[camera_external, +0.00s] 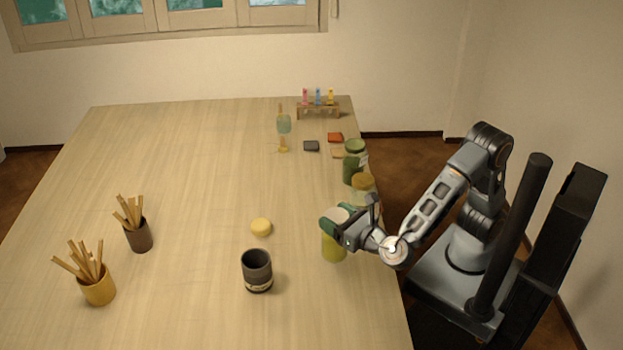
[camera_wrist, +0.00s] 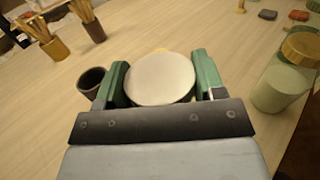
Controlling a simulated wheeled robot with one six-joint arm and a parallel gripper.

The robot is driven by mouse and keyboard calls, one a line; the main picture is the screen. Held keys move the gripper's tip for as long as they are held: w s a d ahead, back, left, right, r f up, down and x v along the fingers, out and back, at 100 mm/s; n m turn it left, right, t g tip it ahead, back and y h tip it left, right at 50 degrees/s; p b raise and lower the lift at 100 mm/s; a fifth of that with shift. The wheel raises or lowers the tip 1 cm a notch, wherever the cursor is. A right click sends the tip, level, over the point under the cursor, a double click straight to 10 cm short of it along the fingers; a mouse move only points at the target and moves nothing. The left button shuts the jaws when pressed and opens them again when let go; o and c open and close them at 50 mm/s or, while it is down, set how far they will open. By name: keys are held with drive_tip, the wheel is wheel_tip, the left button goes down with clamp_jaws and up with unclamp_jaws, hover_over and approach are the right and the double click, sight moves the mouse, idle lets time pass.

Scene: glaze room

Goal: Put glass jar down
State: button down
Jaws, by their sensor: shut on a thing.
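The glass jar (camera_external: 333,248) has yellow-green contents and a pale round lid. The lid (camera_wrist: 160,78) shows from above in the wrist view. My gripper (camera_external: 337,226) is shut on the jar near its top, with one green finger on each side of the lid. The jar looks upright over the right part of the table (camera_external: 200,180). Its base is at or close to the table top; I cannot tell whether it touches. The wrist view hides the jar's lower body.
A dark cup (camera_external: 257,271) and a yellow round thing (camera_external: 261,227) stand left of the jar. A jar with a tan lid (camera_external: 363,183) and a green jar (camera_external: 354,165) stand behind it, near the table's right edge. Brush holders (camera_external: 99,290) are far left.

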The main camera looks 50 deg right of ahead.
sight(327, 236)
drive_tip(key=shift+w+a+f, duration=0.35)
drive_tip(key=shift+a+f, duration=0.1)
drive_tip(key=shift+f, duration=0.2)
drive_tip(key=shift+w+a+f, duration=0.35)
drive_tip(key=shift+a+f, duration=0.05)
drive_tip(key=shift+f, duration=1.8)
drive_tip(key=shift+f, duration=0.1)
drive_tip(key=shift+c, duration=1.1)
unclamp_jaws()
drive_tip(key=shift+r, duration=0.2)
drive_tip(key=s+b, duration=0.1)
drive_tip(key=s, duration=1.1)
